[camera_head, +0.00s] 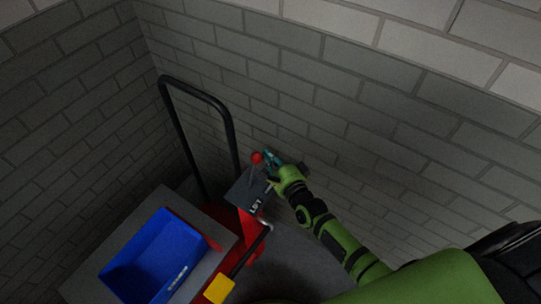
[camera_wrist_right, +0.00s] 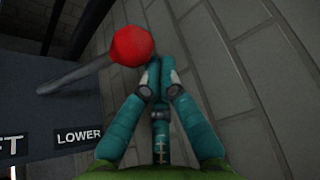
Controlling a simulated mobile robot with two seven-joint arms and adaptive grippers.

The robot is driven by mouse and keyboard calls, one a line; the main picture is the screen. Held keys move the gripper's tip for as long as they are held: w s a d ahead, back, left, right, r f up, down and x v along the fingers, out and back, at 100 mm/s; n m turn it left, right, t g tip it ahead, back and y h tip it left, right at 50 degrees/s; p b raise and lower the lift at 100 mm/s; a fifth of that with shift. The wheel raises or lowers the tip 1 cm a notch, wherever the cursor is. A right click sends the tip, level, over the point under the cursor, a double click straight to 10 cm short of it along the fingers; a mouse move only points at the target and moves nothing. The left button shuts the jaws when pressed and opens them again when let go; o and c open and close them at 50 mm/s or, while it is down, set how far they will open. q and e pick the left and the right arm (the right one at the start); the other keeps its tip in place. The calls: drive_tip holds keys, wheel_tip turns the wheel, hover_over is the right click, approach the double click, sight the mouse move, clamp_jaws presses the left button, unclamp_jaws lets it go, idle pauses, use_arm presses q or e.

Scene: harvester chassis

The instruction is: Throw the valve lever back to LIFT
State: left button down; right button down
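The valve lever is a grey rod with a red ball knob (camera_head: 256,157), standing up from a dark valve box (camera_head: 243,190) on the red cart. In the right wrist view the knob (camera_wrist_right: 131,45) is large at upper left, with its rod (camera_wrist_right: 75,76) running down left to the box. My right gripper (camera_head: 267,155), teal, is just right of the knob. In the wrist view its fingertips (camera_wrist_right: 160,68) come together with nothing seen between them. The knob is beside the tips; I cannot tell whether they touch. My left gripper is not in view.
The box carries a LIFT label (camera_head: 256,207) and a LOWER label (camera_wrist_right: 79,137). A black tube handle (camera_head: 231,130) rises behind the box. A blue bin (camera_head: 155,249) sits on the grey platform (camera_head: 90,262). A brick wall (camera_head: 350,110) stands close behind my right gripper.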

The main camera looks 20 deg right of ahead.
drive_tip(key=shift+s+a+r+n, duration=0.2)
drive_tip(key=shift+a+r+n, duration=0.05)
drive_tip(key=shift+n, duration=0.05)
drive_tip(key=shift+s+a+r+n+t+b, duration=0.3)
drive_tip(key=shift+s+a+n+t+b, duration=0.25)
drive_tip(key=shift+a+n, duration=0.2)
drive_tip(key=s+a+n+t+y+b, duration=0.2)
drive_tip(key=s+a+n+t+b, duration=0.1)
drive_tip(key=s+a+n+b, duration=0.2)
drive_tip(key=shift+a+r+n, duration=0.3)
drive_tip(key=shift+a+n, duration=0.35)
drive_tip(key=shift+n, duration=0.7)
